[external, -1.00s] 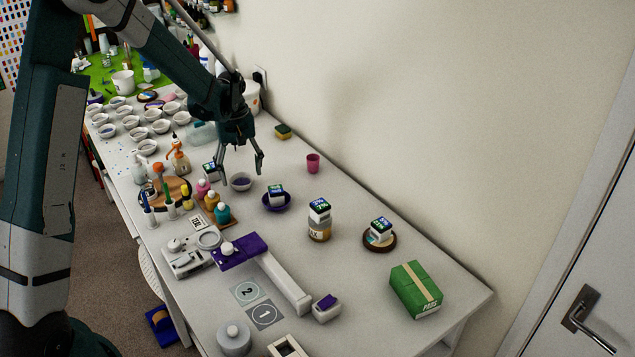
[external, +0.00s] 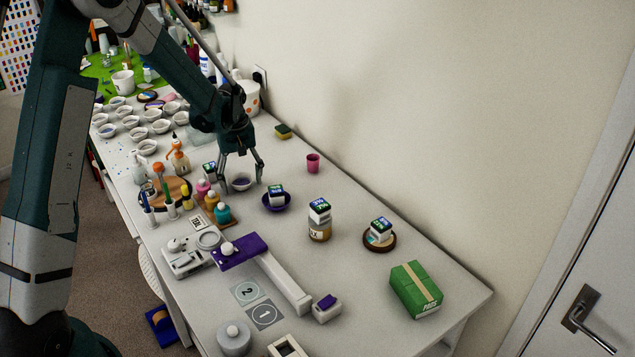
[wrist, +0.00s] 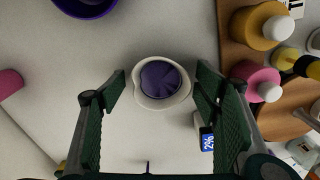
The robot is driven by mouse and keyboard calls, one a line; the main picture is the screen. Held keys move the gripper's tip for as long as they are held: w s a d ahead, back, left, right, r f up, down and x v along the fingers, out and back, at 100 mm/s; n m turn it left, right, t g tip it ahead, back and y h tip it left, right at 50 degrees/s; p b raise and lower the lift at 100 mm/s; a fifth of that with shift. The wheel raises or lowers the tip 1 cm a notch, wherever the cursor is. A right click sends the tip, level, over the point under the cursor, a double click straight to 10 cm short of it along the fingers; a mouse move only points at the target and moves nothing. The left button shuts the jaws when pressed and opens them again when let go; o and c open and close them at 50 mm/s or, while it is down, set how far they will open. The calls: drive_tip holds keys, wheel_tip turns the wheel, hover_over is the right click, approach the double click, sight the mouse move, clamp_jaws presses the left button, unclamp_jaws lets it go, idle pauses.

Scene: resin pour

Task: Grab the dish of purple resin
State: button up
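The dish of purple resin (wrist: 160,82) is a small white bowl with a pouring lip and purple contents. In the wrist view it lies between the two open fingers of my gripper (wrist: 160,95), with a gap on each side. In the external view the dish (external: 241,184) stands on the table, and my gripper (external: 241,178) is pointing down with its fingertips around it. The fingers are spread and do not appear to touch the dish. How high the fingertips are above the table is hard to tell.
A purple bowl (external: 276,203) holding a labelled cube is close to the right. Pigment bottles (external: 222,213) stand on a wooden tray in front, and a labelled white cube (wrist: 204,135) is beside one finger. A pink cup (external: 313,163) stands behind; table around it is clear.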

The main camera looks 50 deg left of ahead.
drive_tip(key=c, duration=1)
drive_tip(key=shift+r, duration=0.15)
drive_tip(key=shift+r, duration=4.9)
